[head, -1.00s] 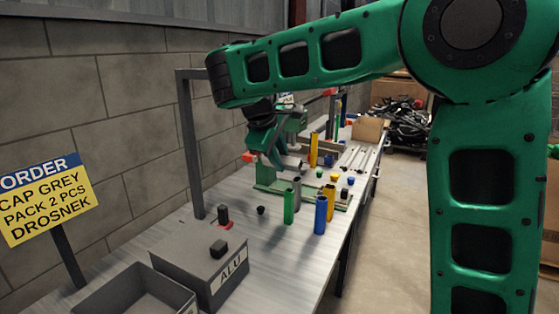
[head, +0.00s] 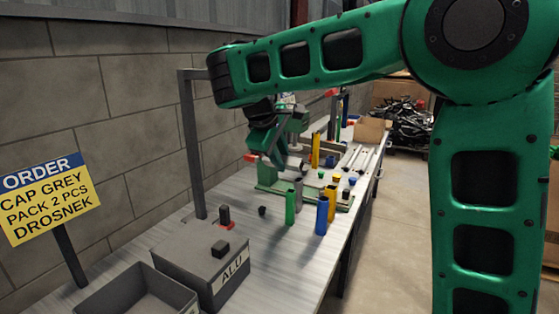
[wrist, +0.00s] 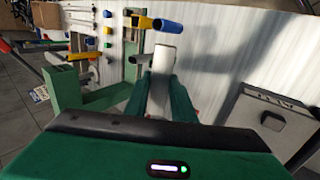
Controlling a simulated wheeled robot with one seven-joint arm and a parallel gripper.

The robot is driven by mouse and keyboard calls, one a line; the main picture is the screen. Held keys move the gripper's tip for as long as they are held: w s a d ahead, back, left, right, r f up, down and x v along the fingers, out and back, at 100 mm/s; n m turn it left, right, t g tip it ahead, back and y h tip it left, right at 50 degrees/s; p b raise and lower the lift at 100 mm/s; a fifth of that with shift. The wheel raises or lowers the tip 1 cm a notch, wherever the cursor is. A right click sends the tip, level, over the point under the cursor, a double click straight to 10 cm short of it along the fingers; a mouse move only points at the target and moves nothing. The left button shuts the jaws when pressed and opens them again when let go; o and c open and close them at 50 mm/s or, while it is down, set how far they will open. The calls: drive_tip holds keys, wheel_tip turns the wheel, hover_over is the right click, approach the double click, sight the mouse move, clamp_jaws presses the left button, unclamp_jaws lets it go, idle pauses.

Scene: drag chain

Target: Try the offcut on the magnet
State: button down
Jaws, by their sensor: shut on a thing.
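My gripper (wrist: 165,100) is shut on a pale grey piece (wrist: 161,68), seemingly the offcut, which sticks out beyond the green fingers in the wrist view. In the head view my gripper (head: 270,148) is above the bench near the green fixture, left of the standing tubes; the fingertips are small there. No part is clearly marked as the magnet. A dark block (head: 220,248) lies on the grey ALU box (head: 212,272), and a dark upright piece (head: 224,214) stands on a red base behind it. The dark block also shows in the wrist view (wrist: 273,121).
A green tube (head: 290,207), a blue tube (head: 321,215) and a yellow tube (head: 332,203) stand on the bench (head: 285,265). A grey post (head: 192,150) rises at the left. An open grey bin (head: 130,292) is in front. Bare bench lies right of the box.

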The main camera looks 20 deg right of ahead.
sight(293, 160)
drive_tip(key=shift+w+a, duration=0.4)
idle(0.4)
drive_tip(key=shift+s+d+r, duration=0.15)
drive_tip(key=shift+s+d, duration=0.6)
drive_tip(key=shift+s+d+r, duration=0.1)
drive_tip(key=shift+s+d, duration=0.6)
drive_tip(key=shift+d, duration=0.05)
idle(5.7)
